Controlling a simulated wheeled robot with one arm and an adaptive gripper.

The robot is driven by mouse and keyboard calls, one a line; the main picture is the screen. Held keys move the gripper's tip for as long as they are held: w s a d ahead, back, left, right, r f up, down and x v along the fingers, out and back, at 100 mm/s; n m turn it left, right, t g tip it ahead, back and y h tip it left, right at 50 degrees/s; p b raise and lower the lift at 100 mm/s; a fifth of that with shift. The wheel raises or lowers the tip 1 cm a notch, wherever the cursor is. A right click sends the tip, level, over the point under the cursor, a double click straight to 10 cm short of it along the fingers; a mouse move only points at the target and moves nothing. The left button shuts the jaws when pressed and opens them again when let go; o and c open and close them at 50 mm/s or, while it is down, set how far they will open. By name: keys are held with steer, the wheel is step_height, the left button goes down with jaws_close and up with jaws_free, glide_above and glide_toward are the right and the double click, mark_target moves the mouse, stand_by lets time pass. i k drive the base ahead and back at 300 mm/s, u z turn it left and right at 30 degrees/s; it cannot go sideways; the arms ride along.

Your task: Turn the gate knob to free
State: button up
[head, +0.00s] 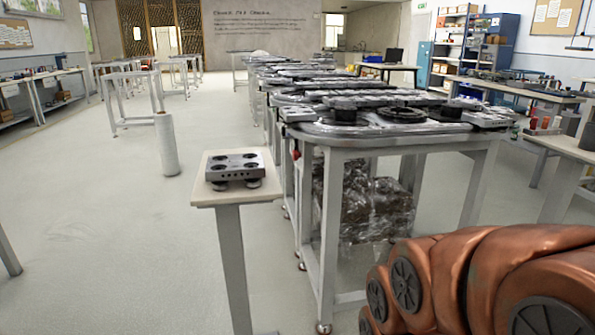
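A ring track table (330,131) stands right of centre, with dark round and flat parts on its top. I cannot make out which part is the gate knob or how it is turned. A small red part (296,155) sits at the table's left edge; I cannot tell what it is. A small stand (204,196) in front of the table holds a grey block (235,166) with several dark round recesses. My copper-coloured arm fills the lower right corner. My gripper is not in view.
More track tables run in a row behind the first. A wrapped white roll (167,145) stands upright on the floor at the left. Wrapped boxes (375,205) lie under the table. Workbenches line both walls.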

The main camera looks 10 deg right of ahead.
mark_target(296, 155)
steer(key=z, duration=0.05)
steer(key=k, duration=0.5)
steer(key=u, duration=1.1)
steer(key=i, duration=0.95)
steer(key=u, duration=0.6)
steer(key=i, duration=0.95)
steer(key=z, duration=0.95)
steer(key=i, duration=0.9)
steer(key=z, duration=0.85)
